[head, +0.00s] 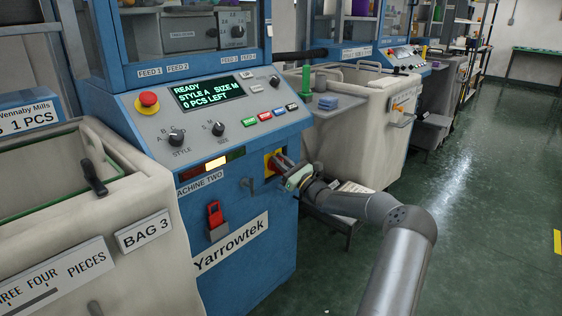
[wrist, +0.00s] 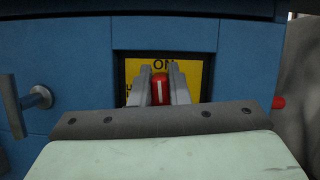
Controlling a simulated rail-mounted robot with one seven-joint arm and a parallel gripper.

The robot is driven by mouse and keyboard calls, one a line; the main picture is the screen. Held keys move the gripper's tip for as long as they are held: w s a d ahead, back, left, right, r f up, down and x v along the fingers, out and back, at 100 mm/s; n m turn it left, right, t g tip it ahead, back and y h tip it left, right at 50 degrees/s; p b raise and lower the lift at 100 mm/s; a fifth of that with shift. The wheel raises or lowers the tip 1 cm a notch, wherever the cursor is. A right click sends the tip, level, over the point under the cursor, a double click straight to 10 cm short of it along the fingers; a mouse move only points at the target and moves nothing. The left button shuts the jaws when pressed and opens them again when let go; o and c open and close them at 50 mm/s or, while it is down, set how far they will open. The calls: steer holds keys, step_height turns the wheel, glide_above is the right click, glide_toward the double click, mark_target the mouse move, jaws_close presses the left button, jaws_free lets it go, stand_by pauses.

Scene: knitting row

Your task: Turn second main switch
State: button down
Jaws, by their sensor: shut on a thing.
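The main switch is a red knob (wrist: 160,88) with a white line, on a yellow plate (wrist: 192,72) in the blue front of machine two. The plate reads "ON" above the knob. The white line on the knob points upward, toward "ON". My gripper (wrist: 160,92) is shut on the knob, one finger on each side. In the head view my gripper (head: 283,166) reaches the yellow plate from the right and hides most of the knob. The lower part of the plate is hidden by my gripper in the wrist view.
A metal handle (wrist: 36,98) sticks out left of the switch. A red padlock-like piece (head: 215,214) hangs lower left. The panel above has a red stop button (head: 148,100), knobs and a display (head: 208,91) reading "READY". Bins stand on both sides; the floor at right is clear.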

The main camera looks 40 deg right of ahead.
mark_target(276, 170)
steer(key=n+y, duration=0.1)
steer(key=n, duration=0.1)
steer(key=n+g+y, duration=0.1)
steer(key=n, duration=0.1)
steer(key=a+n+y, duration=0.1)
steer(key=n, duration=0.1)
steer(key=shift+f, duration=0.15)
steer(key=n, duration=0.2)
steer(key=n+g+y+b, duration=0.1)
steer(key=n, duration=0.1)
steer(key=n+g+b, duration=0.1)
steer(key=n, duration=0.1)
steer(key=shift+s+a+f+y, duration=0.15)
steer(key=shift+a+f+y, duration=0.15)
steer(key=shift+f+y, duration=0.1)
steer(key=n+g, duration=0.1)
steer(key=n+b, duration=0.1)
steer(key=n, duration=0.1)
steer(key=f+n+g+b, duration=0.1)
steer(key=n, duration=0.1)
steer(key=shift+a+g, duration=0.25)
steer(key=shift+g, duration=0.05)
steer(key=shift+f+n+g+b, duration=0.25)
steer(key=shift+n+g+b, duration=0.5)
steer(key=shift+n, duration=0.95)
steer(key=c, duration=1.4)
jaws_free()
steer(key=shift+s, duration=0.1)
